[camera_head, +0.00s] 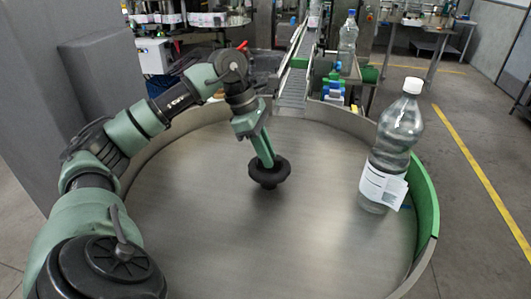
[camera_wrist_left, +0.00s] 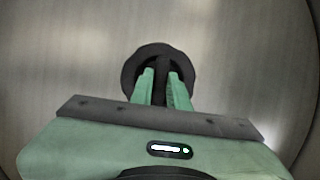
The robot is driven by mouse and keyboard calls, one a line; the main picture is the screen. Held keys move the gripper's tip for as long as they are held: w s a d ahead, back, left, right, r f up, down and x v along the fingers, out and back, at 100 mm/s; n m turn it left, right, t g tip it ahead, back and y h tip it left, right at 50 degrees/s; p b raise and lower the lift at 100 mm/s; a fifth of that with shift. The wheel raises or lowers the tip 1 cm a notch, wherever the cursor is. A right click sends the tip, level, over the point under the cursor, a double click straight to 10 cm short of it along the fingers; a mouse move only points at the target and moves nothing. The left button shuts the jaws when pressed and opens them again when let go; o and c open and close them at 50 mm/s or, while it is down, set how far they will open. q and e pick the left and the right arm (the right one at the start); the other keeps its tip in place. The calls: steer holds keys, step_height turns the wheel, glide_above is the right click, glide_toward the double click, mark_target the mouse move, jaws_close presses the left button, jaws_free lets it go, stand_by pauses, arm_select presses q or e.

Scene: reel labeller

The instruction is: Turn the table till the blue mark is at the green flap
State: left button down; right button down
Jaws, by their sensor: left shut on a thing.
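The round metal table (camera_head: 200,220) fills the middle of the head view. A black knob (camera_head: 270,178) stands at its centre. My left gripper (camera_head: 266,160) points down at the knob and is shut on it. In the left wrist view its two green fingers (camera_wrist_left: 161,85) reach into the black knob (camera_wrist_left: 160,52). The green flap (camera_head: 426,205) is part of the rim wall at the right. A small bluish patch (camera_head: 405,207) shows low beside the flap, partly behind a bottle; I cannot tell for sure that it is the blue mark.
A clear bottle (camera_head: 397,130) with a white cap and peeling label stands on the table by the flap. A conveyor (camera_head: 293,85) meets the table at the back, with another bottle (camera_head: 348,45) beyond. A grey pillar (camera_head: 90,90) is at left. The table's front is clear.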

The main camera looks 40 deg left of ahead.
arm_select(q)
steer(key=c, duration=1.4)
jaws_free()
steer(key=shift+a+r, duration=0.25)
steer(key=shift+r, duration=0.1)
steer(key=shift+o, duration=0.2)
steer(key=shift+s+f, duration=0.1)
steer(key=shift+f, duration=0.1)
steer(key=shift+r, duration=0.1)
steer(key=shift+r, duration=0.3)
steer(key=b+v, duration=0.1)
steer(key=v, duration=0.6)
steer(key=shift+s+a, duration=0.2)
